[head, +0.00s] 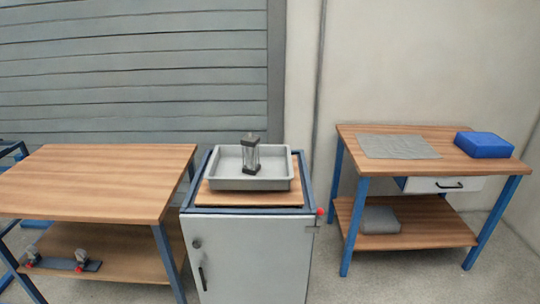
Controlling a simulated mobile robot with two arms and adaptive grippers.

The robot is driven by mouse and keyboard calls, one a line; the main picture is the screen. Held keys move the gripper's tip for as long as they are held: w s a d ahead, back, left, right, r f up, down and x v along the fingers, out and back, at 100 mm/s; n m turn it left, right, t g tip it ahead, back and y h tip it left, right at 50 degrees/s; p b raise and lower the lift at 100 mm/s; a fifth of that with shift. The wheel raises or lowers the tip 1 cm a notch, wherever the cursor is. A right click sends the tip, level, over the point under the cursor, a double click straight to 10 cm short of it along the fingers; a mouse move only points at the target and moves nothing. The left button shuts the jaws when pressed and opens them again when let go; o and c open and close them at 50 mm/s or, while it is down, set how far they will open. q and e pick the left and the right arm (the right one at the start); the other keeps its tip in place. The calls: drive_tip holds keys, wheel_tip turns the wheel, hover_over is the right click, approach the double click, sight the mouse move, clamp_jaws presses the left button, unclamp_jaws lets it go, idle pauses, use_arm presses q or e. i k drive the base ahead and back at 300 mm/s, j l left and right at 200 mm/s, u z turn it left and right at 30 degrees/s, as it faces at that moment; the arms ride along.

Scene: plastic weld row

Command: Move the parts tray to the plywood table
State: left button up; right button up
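A shallow light-grey tray (228,184) sits on the wood-coloured top of a grey cabinet in the middle of the head view. A small upright part (251,158) with dark ends and a clearer middle stands in the tray. A wood-topped table (95,178) with blue legs stands to the left of the cabinet, and its top is bare. Another wood-topped table (455,168) with blue legs stands at the right. I cannot tell from looks alone which one is the plywood table. Neither of my grippers is in view.
The cabinet (250,245) has a closed door and a red knob (320,212) at its right corner. The right table bears a grey mat (397,147) and a blue box (484,145). A grey block (379,220) and clamp-like items (80,262) lie on lower shelves. Floor shows between cabinet and right table.

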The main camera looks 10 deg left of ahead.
sight(43, 177)
drive_tip(key=u, duration=0.7)
drive_tip(key=i+l+u, duration=0.1)
drive_tip(key=l+u, duration=1.55)
drive_tip(key=k, duration=0.05)
